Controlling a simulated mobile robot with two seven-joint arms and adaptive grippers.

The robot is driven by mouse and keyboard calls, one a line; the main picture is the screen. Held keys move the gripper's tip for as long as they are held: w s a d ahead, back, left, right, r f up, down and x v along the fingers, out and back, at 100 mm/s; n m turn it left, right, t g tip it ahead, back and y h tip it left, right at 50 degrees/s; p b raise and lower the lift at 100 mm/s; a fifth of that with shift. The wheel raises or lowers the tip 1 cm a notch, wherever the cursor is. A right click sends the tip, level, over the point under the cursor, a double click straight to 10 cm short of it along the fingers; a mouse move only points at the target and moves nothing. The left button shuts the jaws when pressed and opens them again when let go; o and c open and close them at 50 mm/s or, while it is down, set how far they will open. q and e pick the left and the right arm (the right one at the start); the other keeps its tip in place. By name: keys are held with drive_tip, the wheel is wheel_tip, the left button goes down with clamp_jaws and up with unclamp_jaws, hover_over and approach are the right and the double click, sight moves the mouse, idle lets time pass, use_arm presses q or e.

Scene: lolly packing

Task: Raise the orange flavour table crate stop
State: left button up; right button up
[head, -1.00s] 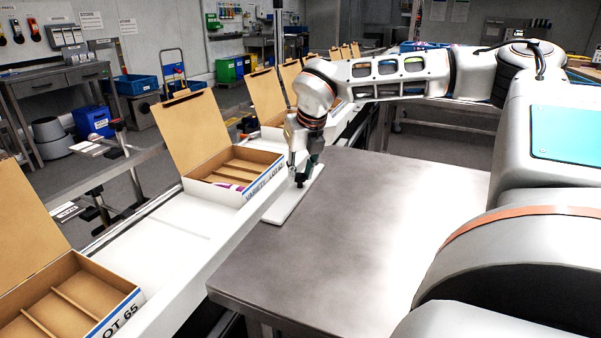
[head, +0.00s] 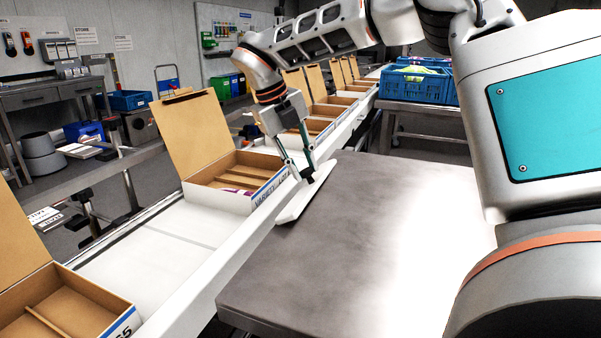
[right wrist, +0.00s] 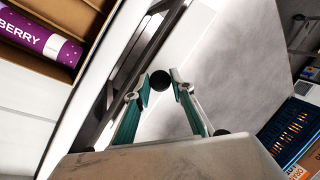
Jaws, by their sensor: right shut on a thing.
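The crate stop is a white flat plate (head: 299,206) at the left edge of the grey metal table, beside the conveyor. It looks tilted, with one long side up. Its black round knob (right wrist: 160,80) shows in the right wrist view between the fingertips. My right gripper (head: 308,177) is shut on that knob; in the right wrist view its green-padded fingers (right wrist: 160,88) touch it from both sides. In the head view the fingers hide most of the knob. My left gripper is not in view.
An open variety box (head: 232,201) stands on the white conveyor (head: 165,248) just left of the stop, with a purple lolly tube (right wrist: 40,38) inside. More open boxes line the conveyor. Blue crates (head: 415,86) stand behind the table. The tabletop (head: 370,230) is clear.

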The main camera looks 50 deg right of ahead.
drive_tip(key=shift+w+a+g, duration=0.1)
drive_tip(key=shift+w+g, duration=0.15)
drive_tip(key=shift+g, duration=0.15)
drive_tip(key=o, duration=1.1)
drive_tip(key=shift+c, duration=0.2)
drive_tip(key=v, duration=1.2)
